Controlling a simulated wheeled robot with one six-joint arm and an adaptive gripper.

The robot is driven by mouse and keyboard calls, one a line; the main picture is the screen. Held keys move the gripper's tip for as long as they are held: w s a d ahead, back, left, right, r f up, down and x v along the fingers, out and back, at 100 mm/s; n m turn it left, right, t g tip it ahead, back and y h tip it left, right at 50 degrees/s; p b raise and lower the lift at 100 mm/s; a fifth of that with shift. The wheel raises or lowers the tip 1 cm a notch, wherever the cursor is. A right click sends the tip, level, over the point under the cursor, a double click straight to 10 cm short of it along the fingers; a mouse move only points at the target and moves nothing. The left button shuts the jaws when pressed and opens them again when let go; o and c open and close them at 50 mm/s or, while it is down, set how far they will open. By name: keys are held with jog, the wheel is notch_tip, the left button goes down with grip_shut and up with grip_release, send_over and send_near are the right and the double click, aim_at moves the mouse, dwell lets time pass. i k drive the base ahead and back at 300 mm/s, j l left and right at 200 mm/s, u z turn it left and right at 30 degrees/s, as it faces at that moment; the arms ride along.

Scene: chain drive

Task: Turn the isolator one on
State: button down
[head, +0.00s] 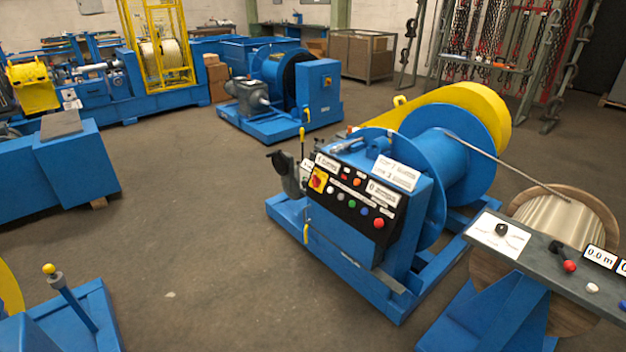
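A blue winch machine stands right of centre in the head view, with a sloped black control panel (352,199). At the panel's left end is a red rotary switch on a yellow plate (318,181), which looks like an isolator. Its position and any number on it are too small to tell. Coloured buttons and white labels fill the rest of the panel, with a large red button (379,223) at its lower right. A second panel at the right has a black knob on a white plate (502,229). My gripper is not in view.
A yellow-topped lever (302,135) rises beside the winch. Another yellow-knobbed lever (49,269) stands at lower left. The concrete floor (190,220) left of the winch is open.

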aim_at(316, 181)
jog(key=i+u, duration=0.15)
jog(key=i, duration=0.45)
jog(key=i+u, duration=0.15)
jog(key=i, duration=0.45)
jog(key=i+u, duration=0.15)
jog(key=i, duration=0.45)
jog(key=i+l+u, duration=0.1)
jog(key=i, duration=0.45)
jog(key=i+l+u, duration=0.15)
jog(key=i, duration=0.45)
jog(key=l, duration=0.05)
